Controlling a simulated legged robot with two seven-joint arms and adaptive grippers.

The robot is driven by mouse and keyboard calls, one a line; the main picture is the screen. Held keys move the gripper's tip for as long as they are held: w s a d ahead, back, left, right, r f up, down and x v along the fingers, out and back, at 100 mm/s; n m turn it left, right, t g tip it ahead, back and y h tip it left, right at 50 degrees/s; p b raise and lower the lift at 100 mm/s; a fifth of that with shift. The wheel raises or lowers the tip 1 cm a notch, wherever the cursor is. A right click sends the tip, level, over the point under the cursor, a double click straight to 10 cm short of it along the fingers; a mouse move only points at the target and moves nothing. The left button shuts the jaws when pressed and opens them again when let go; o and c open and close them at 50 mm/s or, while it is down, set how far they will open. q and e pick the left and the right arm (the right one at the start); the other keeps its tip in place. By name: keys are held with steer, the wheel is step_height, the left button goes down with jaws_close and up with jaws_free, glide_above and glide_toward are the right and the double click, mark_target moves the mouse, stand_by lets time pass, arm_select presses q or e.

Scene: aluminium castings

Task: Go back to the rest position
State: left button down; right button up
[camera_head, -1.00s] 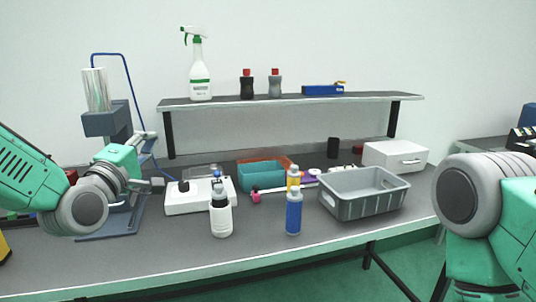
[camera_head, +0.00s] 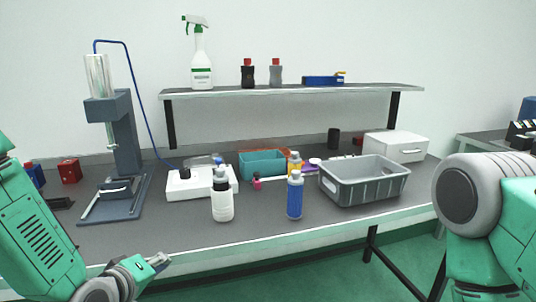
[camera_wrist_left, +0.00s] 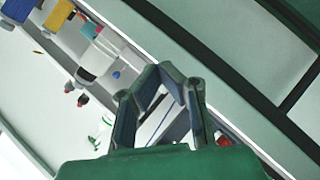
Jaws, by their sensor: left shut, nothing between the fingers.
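My left gripper (camera_head: 157,262) is low at the lower left in the head view, in front of the bench's front edge. It is shut and empty. In the left wrist view its fingers (camera_wrist_left: 160,72) come together at the tips, with nothing between them, and the bench shows tilted beyond. My right arm shows at the right edge of the head view, but its gripper is out of the picture.
The bench (camera_head: 260,226) holds a press (camera_head: 122,140), a white bottle (camera_head: 222,198), a blue bottle (camera_head: 295,197), a teal bin (camera_head: 262,164) and a grey crate (camera_head: 365,184). A shelf (camera_head: 300,91) stands behind. Bare tabletop lies along the front.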

arm_select(q)
steer(key=s+a+f+m+g+y+b, duration=0.25)
steer(key=s+f+m+g, duration=0.35)
steer(key=s+f, duration=1.35)
steer(key=s+a+f+m+g+b, duration=0.2)
steer(key=s+f+g, duration=0.4)
steer(key=s, duration=0.8)
step_height(320, 180, down, 3)
steer(key=shift+s+a+f+m+y+b, duration=0.2)
steer(key=shift+m+y+b, duration=0.15)
steer(key=shift+m+b, duration=0.3)
steer(key=shift+w, duration=0.15)
